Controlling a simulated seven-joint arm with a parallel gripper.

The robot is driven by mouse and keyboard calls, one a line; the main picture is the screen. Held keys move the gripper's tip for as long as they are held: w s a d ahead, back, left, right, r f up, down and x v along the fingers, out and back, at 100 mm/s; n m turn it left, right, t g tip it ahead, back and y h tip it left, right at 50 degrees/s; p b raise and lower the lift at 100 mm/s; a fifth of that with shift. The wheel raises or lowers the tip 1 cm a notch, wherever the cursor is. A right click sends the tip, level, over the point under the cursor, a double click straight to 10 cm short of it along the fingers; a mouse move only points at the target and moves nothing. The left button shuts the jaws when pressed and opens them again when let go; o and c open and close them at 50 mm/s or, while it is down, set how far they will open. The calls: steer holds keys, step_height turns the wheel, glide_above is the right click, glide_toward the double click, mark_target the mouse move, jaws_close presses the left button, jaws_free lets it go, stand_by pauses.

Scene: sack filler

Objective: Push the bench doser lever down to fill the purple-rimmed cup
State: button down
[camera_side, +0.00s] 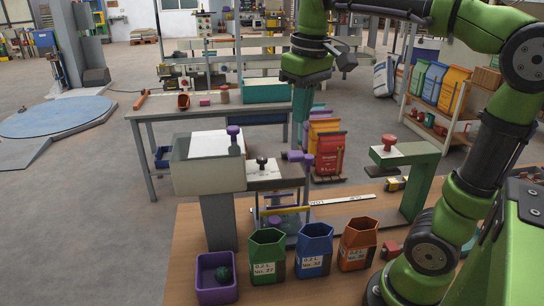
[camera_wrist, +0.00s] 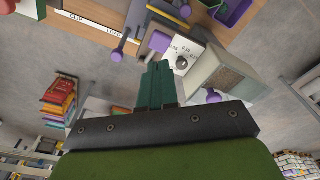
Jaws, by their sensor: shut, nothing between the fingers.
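The bench doser (camera_side: 208,176) is a grey hopper on a column at the bench's left end, with a dial panel that also shows in the wrist view (camera_wrist: 185,56). A purple lever handle (camera_side: 298,156) sticks out at the right of its head; a purple knob shows near the dial in the wrist view (camera_wrist: 160,42). My gripper (camera_side: 303,118) is shut and empty, pointing down above and apart from the handle. Its closed fingers also show in the wrist view (camera_wrist: 155,72). A small purple part (camera_side: 275,221) shows under the doser head; I cannot tell whether it is the purple-rimmed cup.
Green (camera_side: 267,254), blue (camera_side: 314,250) and orange (camera_side: 358,243) bins line the front of the bench. A purple bin (camera_side: 216,278) holds a dark ball. A green arm-shaped stand with a red knob (camera_side: 389,143) stands to the right. Red and yellow sacks (camera_side: 328,152) stand behind.

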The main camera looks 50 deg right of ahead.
mark_target(297, 153)
steer(key=shift+w+f, duration=0.2)
steer(key=shift+f, duration=1.55)
steer(key=shift+w+f, duration=0.15)
steer(key=shift+f, duration=1.6)
step_height(297, 153, down, 3)
steer(key=shift+d+f, duration=0.1)
steer(key=shift+f, duration=0.05)
steer(key=s, duration=0.2)
steer(key=s+r, duration=0.1)
steer(key=shift+a, duration=0.25)
steer(key=shift+r, duration=0.1)
step_height(297, 153, up, 17)
steer(key=s, duration=0.1)
steer(key=shift+s+a, duration=0.15)
steer(key=shift+s, duration=0.2)
